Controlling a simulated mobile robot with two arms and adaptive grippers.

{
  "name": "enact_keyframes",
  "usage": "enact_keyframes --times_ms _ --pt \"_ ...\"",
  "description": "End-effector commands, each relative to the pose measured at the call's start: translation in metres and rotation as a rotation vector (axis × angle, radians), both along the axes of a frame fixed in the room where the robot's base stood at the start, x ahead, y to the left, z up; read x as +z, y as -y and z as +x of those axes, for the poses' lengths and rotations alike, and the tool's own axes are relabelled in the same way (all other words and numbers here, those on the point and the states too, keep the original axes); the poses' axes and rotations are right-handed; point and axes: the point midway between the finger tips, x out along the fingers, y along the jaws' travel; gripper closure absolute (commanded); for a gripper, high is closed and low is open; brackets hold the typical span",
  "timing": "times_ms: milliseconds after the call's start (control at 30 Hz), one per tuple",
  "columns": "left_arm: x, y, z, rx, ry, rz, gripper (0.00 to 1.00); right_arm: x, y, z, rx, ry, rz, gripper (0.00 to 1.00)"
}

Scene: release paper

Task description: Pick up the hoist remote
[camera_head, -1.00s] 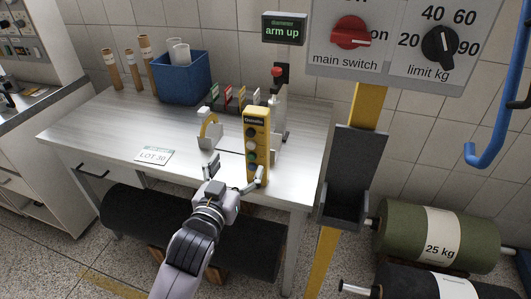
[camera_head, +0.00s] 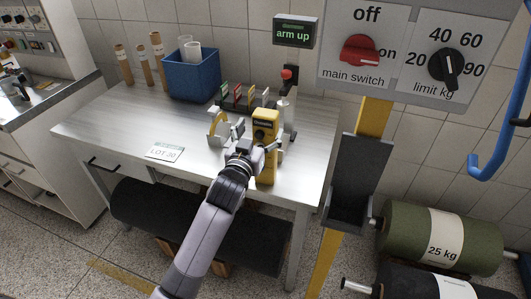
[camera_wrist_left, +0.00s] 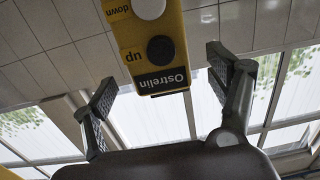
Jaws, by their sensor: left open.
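The hoist remote (camera_head: 265,116) is a tall yellow box with round buttons, upright at the front right of the workbench. My left gripper (camera_head: 257,137) is open in front of its upper half, one finger on each side, and hides some buttons. In the left wrist view the remote (camera_wrist_left: 146,30) appears upside down, with the words "up", "down" and "Ostrelin". Its end reaches between the two spread fingers of the gripper (camera_wrist_left: 167,100). I see no clear contact. My right gripper is out of view.
The workbench (camera_head: 110,125) holds a blue bin (camera_head: 190,78), cardboard tubes, a rack of coloured tags and a yellow-banded tape holder (camera_head: 217,128) just left of the remote. A grey holder (camera_head: 362,175) on a yellow post stands to the right. The bench's left side is mostly clear.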

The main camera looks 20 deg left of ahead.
Motion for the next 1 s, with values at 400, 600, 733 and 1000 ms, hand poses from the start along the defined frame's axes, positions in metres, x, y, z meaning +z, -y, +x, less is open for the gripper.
enact_keyframes --times_ms 400,600,733,1000 --pt "0.000 0.002 0.046 0.000 0.000 0.000 0.20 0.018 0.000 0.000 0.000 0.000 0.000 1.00" --pt "-0.001 0.002 0.047 0.000 0.000 0.000 0.20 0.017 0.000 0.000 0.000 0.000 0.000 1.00" --pt "-0.001 0.002 0.047 0.000 0.000 0.000 0.25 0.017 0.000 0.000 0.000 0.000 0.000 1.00" --pt "-0.001 0.002 0.047 0.000 0.000 0.000 0.43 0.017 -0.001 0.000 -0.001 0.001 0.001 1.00"
